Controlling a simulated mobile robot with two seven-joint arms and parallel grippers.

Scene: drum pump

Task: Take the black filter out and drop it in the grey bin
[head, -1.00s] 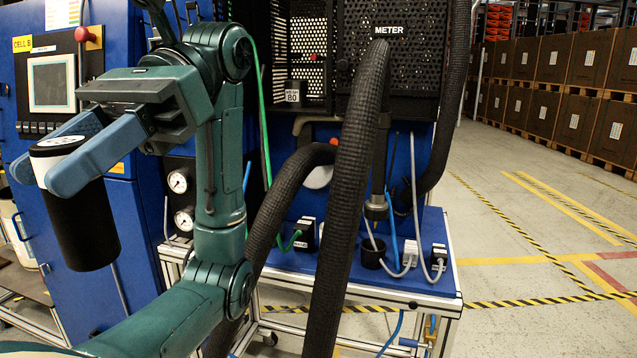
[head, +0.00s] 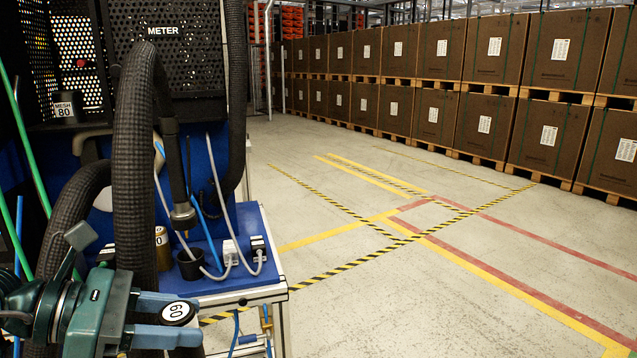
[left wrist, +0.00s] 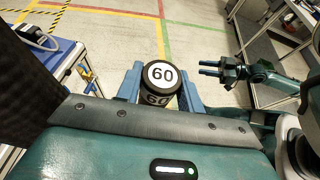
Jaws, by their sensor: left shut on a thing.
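The black filter (head: 177,313) has a white top disc marked 60. My left gripper (head: 170,318) is shut on it at the lower left of the head view, in front of the blue stand. The left wrist view shows the filter (left wrist: 160,82) upright between the two blue fingers, its label facing the camera. My right gripper (left wrist: 210,69) shows small in the left wrist view, with a gap between its fingers and nothing in it. I see no grey bin in either view now.
Thick black hoses (head: 140,170) hang close behind my left gripper. The blue stand (head: 245,272) holds a black cup (head: 189,265), a gold can (head: 162,247) and cabled plugs. Striped, mostly clear floor (head: 400,290) lies right, before stacked boxes (head: 490,60).

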